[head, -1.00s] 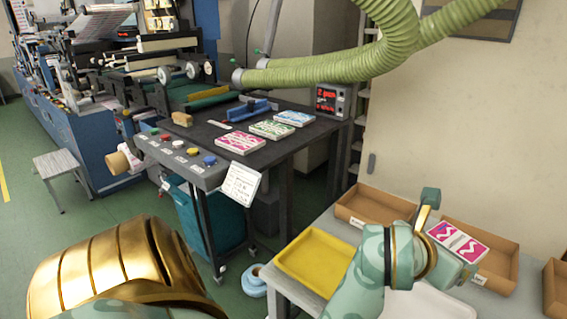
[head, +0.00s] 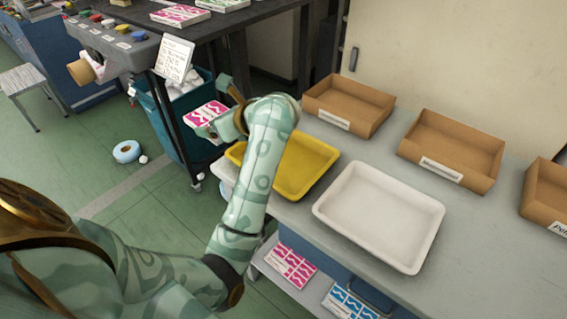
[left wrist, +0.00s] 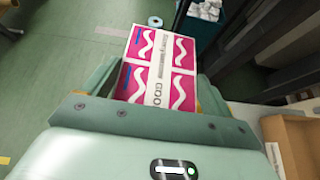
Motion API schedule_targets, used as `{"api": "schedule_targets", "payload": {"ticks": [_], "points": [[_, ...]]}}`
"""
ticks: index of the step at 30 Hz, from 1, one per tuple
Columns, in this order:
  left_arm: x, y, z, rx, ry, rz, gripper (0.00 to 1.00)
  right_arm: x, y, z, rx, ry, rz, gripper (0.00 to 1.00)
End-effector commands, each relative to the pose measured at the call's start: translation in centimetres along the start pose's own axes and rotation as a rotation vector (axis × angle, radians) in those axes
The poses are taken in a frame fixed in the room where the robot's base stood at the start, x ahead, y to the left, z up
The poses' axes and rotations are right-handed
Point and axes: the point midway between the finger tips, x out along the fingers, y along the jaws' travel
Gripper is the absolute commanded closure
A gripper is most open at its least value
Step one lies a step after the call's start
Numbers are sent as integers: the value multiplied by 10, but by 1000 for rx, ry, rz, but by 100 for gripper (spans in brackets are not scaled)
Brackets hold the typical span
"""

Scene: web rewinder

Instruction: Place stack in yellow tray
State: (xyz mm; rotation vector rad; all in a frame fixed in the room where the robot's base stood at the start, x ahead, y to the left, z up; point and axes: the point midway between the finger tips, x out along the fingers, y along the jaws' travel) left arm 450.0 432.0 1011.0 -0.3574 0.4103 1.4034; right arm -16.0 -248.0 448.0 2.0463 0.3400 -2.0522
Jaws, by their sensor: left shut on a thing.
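My left gripper (head: 228,118) is shut on a pink and white stack (head: 206,113), held up in the air. The stack also shows in the left wrist view (left wrist: 157,68), between the jaws, with a pale band across its middle. The yellow tray (head: 318,163) lies on the grey table, empty where visible; my left arm hides part of it. In the head view the stack appears beyond the tray's back left corner, in front of the teal bin; its height above the tray is unclear. My right gripper is not in view.
A white tray (head: 428,213) sits right of the yellow one. Brown boxes (head: 452,150) line the table's back. A teal bin (head: 165,135) and dark machine table (head: 255,18) stand at the left. Pink (head: 290,268) and blue (head: 349,300) stacks lie on the lower shelf.

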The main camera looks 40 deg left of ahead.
Motion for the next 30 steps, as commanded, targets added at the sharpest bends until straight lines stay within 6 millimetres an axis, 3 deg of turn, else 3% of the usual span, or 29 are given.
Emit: {"api": "schedule_targets", "payload": {"ticks": [5, 13, 18, 26, 30], "points": [[-4, -10, -12, -25, 0, 52, 42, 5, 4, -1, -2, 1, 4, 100], [-25, -74, -66, -21, -3, 51, 42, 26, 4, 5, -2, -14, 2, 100], [-22, -94, -104, -20, -4, 52, 42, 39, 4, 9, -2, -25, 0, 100], [-22, -107, -122, -23, -2, 50, 42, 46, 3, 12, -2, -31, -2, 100], [-12, -109, -143, -21, -5, 53, 42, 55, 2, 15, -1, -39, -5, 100]]}}
